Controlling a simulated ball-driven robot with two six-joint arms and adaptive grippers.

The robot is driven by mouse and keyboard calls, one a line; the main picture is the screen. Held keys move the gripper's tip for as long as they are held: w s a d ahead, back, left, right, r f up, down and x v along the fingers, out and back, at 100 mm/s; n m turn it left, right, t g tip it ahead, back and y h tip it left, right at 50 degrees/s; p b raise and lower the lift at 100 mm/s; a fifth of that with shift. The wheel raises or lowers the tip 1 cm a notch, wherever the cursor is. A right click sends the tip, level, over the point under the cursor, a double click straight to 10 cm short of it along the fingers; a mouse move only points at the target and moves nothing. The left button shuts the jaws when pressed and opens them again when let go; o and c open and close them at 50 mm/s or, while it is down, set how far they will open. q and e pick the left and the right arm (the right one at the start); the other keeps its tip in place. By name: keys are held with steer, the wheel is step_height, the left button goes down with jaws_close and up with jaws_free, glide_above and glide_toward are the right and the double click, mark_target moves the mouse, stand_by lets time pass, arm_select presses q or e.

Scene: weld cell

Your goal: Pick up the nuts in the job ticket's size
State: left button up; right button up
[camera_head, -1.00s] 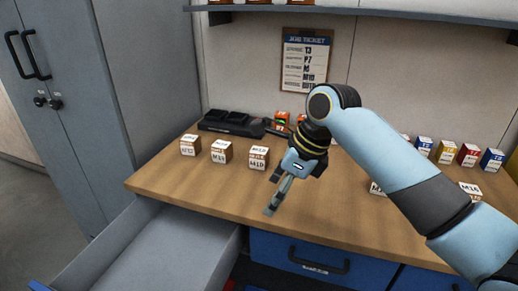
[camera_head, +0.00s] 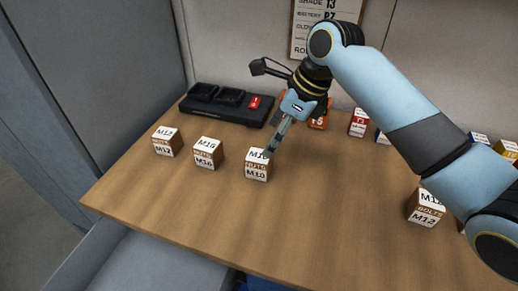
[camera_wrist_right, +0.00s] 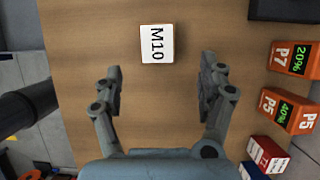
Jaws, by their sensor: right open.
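Three nut boxes stand in a row on the workbench in the head view: an M12 box (camera_head: 166,142) at the left, a middle box (camera_head: 208,153) that seems to read M16, and an M10 box (camera_head: 256,171) at the right. My right gripper (camera_head: 272,150) is open, its fingers pointing down at the M10 box and partly covering its top. In the right wrist view the M10 box (camera_wrist_right: 157,44) lies beyond the open, empty fingers (camera_wrist_right: 160,77), roughly centred between them. The job ticket (camera_head: 306,25) is cut off and partly hidden; its nut line is not readable. My left gripper is not in view.
A black charger (camera_head: 226,105) stands at the back, with orange batteries (camera_wrist_right: 289,110) to its right. A bolts box marked M12 (camera_head: 427,207) sits at the right under my arm. The bench (camera_head: 200,220) is clear in front of the nut boxes. An open drawer (camera_head: 150,265) juts out below.

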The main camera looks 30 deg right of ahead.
mark_target(259, 162)
steer(key=x, duration=0.4)
steer(key=shift+s+a, duration=0.2)
steer(key=shift+a, duration=0.05)
steer(key=shift+w+f, duration=0.1)
steer(key=shift+f, duration=0.15)
steer(key=x, duration=0.4)
steer(key=shift+f, duration=0.25)
steer(key=shift+w+a+f, duration=0.15)
steer(key=shift+w+f, duration=0.05)
steer(key=shift+f, duration=0.2)
steer(key=shift+c, duration=0.3)
steer(key=c, duration=0.4)
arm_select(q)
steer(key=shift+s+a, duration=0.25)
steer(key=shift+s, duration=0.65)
arm_select(e)
jaws_close()
